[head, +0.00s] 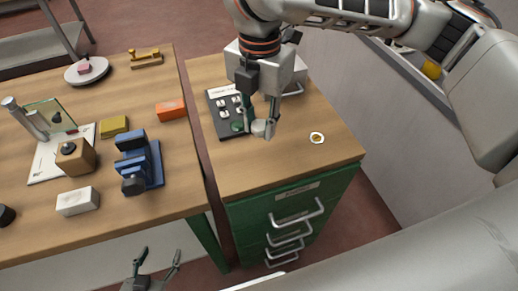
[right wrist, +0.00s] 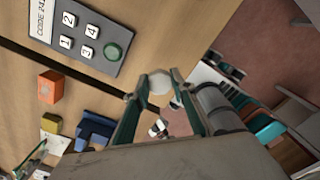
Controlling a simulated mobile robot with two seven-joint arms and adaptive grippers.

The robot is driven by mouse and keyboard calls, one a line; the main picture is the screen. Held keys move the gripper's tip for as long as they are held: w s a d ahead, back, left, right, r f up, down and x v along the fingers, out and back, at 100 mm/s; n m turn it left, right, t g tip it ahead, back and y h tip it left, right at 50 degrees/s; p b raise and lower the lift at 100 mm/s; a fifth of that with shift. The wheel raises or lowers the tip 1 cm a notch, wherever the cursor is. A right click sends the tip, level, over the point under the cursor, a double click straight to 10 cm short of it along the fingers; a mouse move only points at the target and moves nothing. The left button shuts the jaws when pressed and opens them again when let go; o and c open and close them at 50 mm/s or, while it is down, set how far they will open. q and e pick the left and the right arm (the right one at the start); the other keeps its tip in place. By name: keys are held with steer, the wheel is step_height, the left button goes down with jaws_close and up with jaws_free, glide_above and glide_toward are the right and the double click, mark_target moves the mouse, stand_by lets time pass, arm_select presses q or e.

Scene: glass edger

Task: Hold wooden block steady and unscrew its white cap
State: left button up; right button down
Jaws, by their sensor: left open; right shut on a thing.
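The wooden block (head: 82,164) stands on a white sheet on the left table, with a dark round stud on its top and no white cap on it. My right gripper (head: 264,128) is over the green cabinet's wooden top, far to the right of the block. It is shut on a round white cap (right wrist: 160,82), seen between the fingertips in the right wrist view. My left gripper (head: 154,268) is open and empty, low in front of the table, apart from the block.
A keypad panel (head: 224,104) with a green button lies beside my right gripper. A white ring with a gold middle (head: 316,138) lies on the cabinet top (head: 230,170). A blue vise (head: 150,168), white box (head: 78,201) and orange box (head: 171,109) stand near the block.

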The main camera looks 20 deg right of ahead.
mark_target(259, 156)
step_height(259, 156, down, 8)
steer(key=shift+f+b, duration=0.1)
steer(key=shift+b, duration=0.9)
steer(key=c, duration=1.7)
jaws_free()
arm_select(q)
steer(key=f, duration=0.2)
steer(key=shift+s+f, duration=0.2)
steer(key=shift+f, duration=0.1)
